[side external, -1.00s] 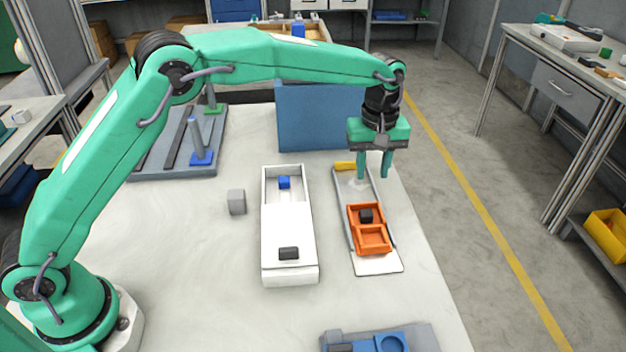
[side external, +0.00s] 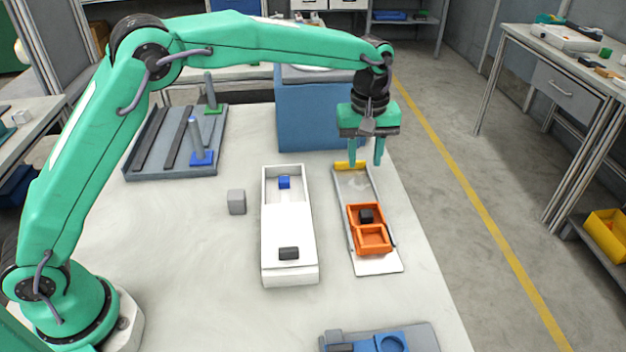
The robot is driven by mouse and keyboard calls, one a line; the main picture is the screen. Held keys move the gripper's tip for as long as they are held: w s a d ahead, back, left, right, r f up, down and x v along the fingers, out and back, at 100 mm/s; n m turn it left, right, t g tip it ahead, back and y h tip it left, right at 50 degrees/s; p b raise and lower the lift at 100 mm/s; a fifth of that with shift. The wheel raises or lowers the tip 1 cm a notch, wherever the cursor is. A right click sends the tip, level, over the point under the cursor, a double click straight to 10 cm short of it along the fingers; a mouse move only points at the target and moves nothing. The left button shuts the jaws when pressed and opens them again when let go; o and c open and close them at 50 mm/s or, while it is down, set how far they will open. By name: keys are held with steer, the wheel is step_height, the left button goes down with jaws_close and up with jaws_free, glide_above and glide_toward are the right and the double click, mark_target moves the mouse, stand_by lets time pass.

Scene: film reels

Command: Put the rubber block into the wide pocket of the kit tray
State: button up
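An orange tray (side external: 387,239) with two open compartments sits on a narrow grey track; it looks like the kit tray. A small dark block (side external: 366,216), perhaps the rubber block, sits in its far compartment. The near compartment is empty. I cannot tell from this view which pocket is the wide one. My gripper (side external: 366,158) is open and empty, fingers pointing down, over the far end of the track near a yellow bar. It is apart from the orange tray and the dark block.
A blue bin (side external: 305,118) stands behind, and a blue fixture (side external: 425,338) is at the front edge.

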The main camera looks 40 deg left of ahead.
steer(key=s+a+r+m+t, duration=0.3)
steer(key=s+a+r+m, duration=0.1)
steer(key=s+a+r, duration=0.9)
steer(key=s+a+f+m+t, duration=0.1)
steer(key=s+a+f+m, duration=0.1)
steer(key=s, duration=0.7)
steer(key=s+a+f+m+t, duration=0.1)
steer(key=s+a+f+m, duration=0.1)
steer(key=s+a, duration=0.3)
steer(key=s, duration=0.4)
steer(key=shift+s+f+m, duration=0.25)
steer(key=shift+f+m, duration=0.05)
steer(key=shift+f, duration=0.1)
